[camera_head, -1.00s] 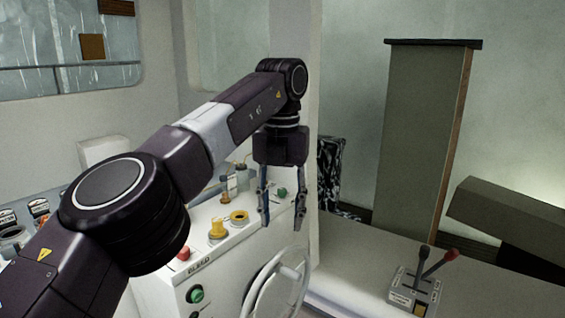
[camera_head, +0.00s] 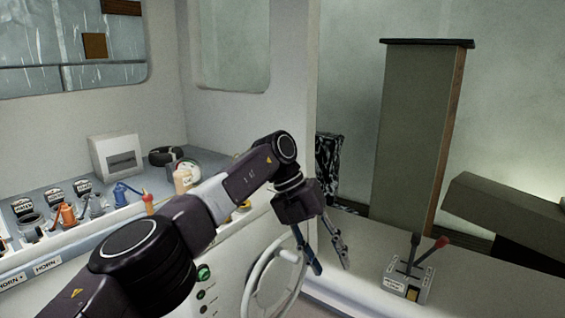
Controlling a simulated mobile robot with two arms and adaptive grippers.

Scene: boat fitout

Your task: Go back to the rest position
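My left arm comes in from the lower left and bends at its wrist in the middle of the head view. My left gripper (camera_head: 331,268) is open and empty, with its two fingers apart and tilted down to the right. It hangs beside the steering wheel (camera_head: 274,284), to the right of the wheel's upper rim in the picture. My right gripper is not in view.
A console (camera_head: 20,252) with several knobs, switches and gauges runs along the left, partly hidden by my arm. A throttle box (camera_head: 407,283) with two levers stands on the white ledge at the lower right. A tall grey-green panel (camera_head: 418,140) stands behind.

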